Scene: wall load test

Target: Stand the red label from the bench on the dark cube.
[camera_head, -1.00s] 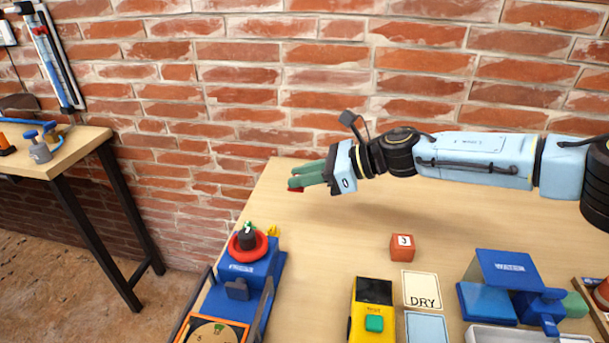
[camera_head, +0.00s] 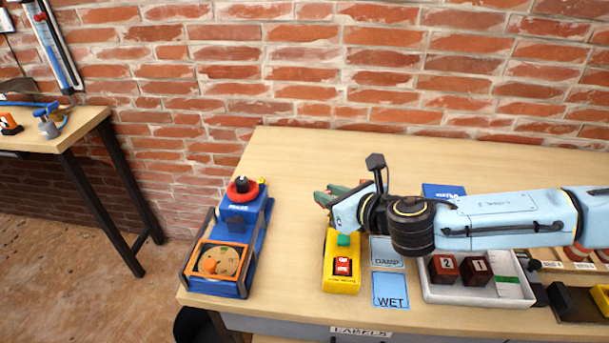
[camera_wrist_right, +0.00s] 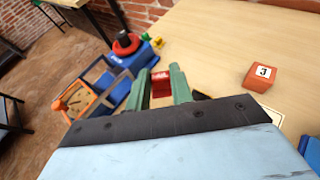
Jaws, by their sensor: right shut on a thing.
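My right gripper (camera_head: 322,197) is above the bench (camera_head: 300,155), near the back end of the yellow meter. In the right wrist view its green fingers (camera_wrist_right: 160,86) are shut on a small red label (camera_wrist_right: 161,84). In the head view the label is hard to make out. Two dark red cubes, marked 2 (camera_head: 443,269) and 1 (camera_head: 476,269), sit in the white tray (camera_head: 470,298), partly under my right forearm. A brighter orange-red cube marked 3 (camera_wrist_right: 262,76) stands on the bench, mostly hidden behind the gripper in the head view. My left gripper is out of view.
The yellow meter (camera_head: 341,282) stands beside the DAMP card (camera_head: 386,256) and WET card (camera_head: 391,291). A blue device (camera_head: 256,228) with a black and red knob stands at the left. A blue block (camera_head: 443,190) is partly behind my arm. The bench's back left is clear.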

